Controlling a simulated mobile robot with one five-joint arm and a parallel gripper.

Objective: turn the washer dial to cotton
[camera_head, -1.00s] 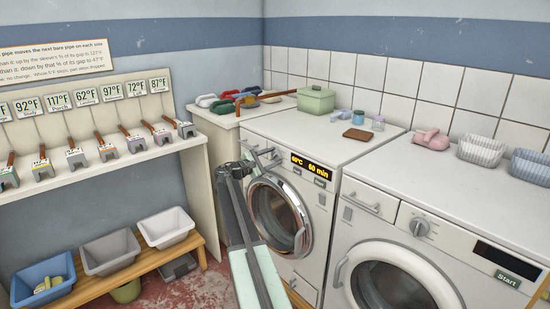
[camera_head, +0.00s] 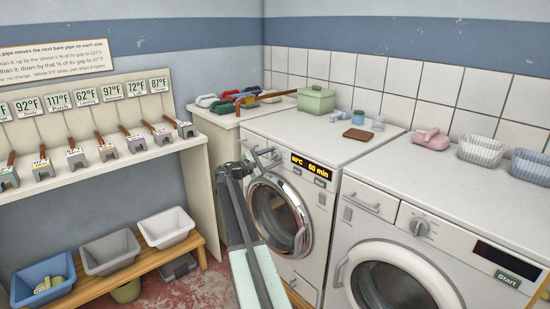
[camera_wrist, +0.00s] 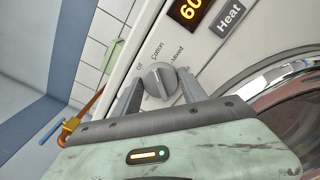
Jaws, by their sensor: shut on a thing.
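The left washer (camera_head: 334,155) has an orange-lit display (camera_head: 310,167) reading 60 min. In the wrist view its grey round dial (camera_wrist: 159,82) sits between the two fingers of my gripper (camera_wrist: 160,88), which is shut on it. Labels Off, Cotton and Mixed are printed around the dial. Its raised grip appears to point roughly toward Cotton; the exact stop is hard to tell. In the head view my gripper (camera_head: 248,164) is at the washer's upper left front and hides most of the dial.
The round chrome door (camera_head: 280,215) is below. Another washer (camera_head: 430,222) stands to the right. A bench with bins (camera_head: 110,253) is at left.

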